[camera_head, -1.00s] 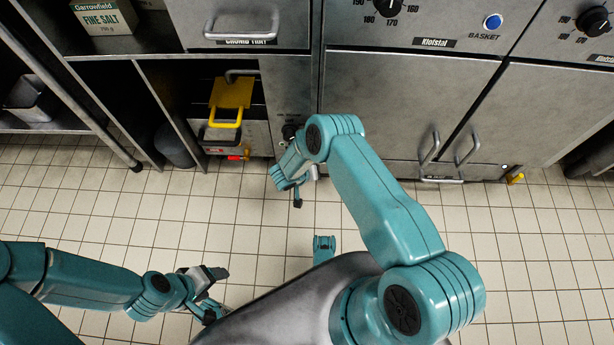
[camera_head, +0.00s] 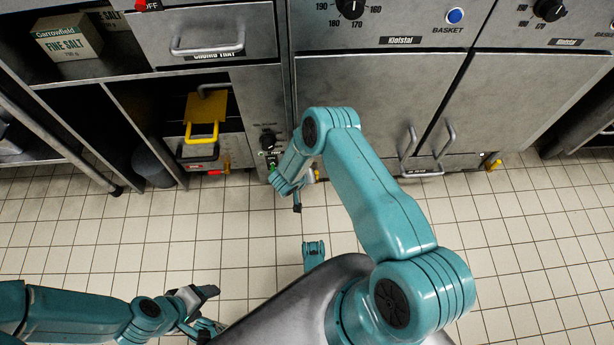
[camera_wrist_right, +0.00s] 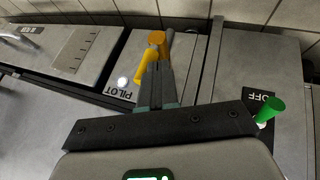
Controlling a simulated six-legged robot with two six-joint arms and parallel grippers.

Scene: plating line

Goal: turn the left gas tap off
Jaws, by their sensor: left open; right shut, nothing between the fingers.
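I cannot tell which tap is the task's left one. My right gripper (camera_head: 297,206) is shut and empty, low in front of the cabinets. My left gripper (camera_head: 213,308) is open and empty, over the floor at the lower left.
A green-handled part (camera_wrist_right: 270,110) stands by an OFF label (camera_wrist_right: 262,97) in the right wrist view. A PILOT label (camera_wrist_right: 118,91) lies beside the yellow tap. Another yellow tap (camera_head: 493,165) is at the right. The tiled floor is open.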

